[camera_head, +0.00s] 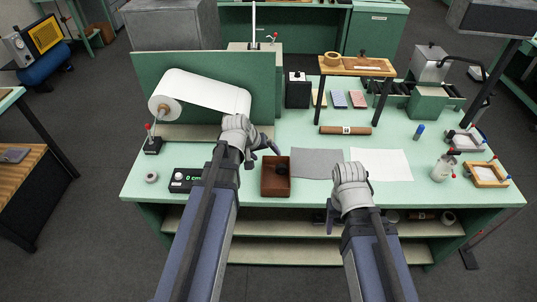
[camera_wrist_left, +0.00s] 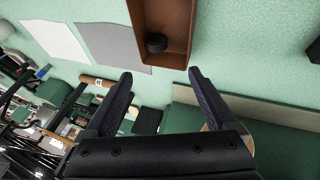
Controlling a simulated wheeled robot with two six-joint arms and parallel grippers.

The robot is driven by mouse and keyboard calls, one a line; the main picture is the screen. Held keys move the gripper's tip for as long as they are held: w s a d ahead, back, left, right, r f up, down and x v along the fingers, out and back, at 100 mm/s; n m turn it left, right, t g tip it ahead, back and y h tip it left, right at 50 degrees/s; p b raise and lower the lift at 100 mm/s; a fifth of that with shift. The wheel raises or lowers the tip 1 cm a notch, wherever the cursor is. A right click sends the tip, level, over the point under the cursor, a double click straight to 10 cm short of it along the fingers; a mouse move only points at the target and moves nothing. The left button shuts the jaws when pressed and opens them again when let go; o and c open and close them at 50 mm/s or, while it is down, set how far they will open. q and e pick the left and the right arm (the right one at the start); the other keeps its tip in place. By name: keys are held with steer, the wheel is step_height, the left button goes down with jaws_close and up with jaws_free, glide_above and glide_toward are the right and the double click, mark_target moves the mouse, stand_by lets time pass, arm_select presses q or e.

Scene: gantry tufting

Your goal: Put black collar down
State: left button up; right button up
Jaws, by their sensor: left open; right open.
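The black collar (camera_wrist_left: 157,43) is a small dark ring lying inside a brown open tray (camera_wrist_left: 179,60) in the left wrist view. In the head view the tray (camera_head: 276,190) stands near the table's front edge, and the collar (camera_head: 282,169) shows as a dark spot in it. My left gripper (camera_head: 265,150) is open and empty, above and just behind-left of the tray. Its two spread fingers (camera_wrist_left: 160,82) show in the left wrist view, with nothing between them. My right gripper (camera_head: 335,215) is open at the table's front edge; its fingers are partly hidden by its wrist.
A grey sheet (camera_head: 317,164) and a white sheet (camera_head: 385,164) lie right of the tray. A white roll (camera_head: 205,92) on a green stand is behind my left arm. A digital display box (camera_head: 186,180) is at the left. A wooden rack (camera_head: 356,68) stands at the back.

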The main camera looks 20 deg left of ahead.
arm_select(q)
steer(key=s+d+f+m+g+y, duration=0.1)
steer(key=s+d+m+g, duration=0.2)
steer(key=s+d, duration=0.5)
steer(key=s+d+f+m+g+y, duration=0.1)
steer(key=s+d+m, duration=0.3)
steer(key=s+d, duration=0.4)
steer(key=shift+s+f+m+g+y, duration=0.4)
steer(key=shift+s+g+y, duration=0.45)
steer(key=shift+s, duration=0.2)
steer(key=shift+f, duration=0.1)
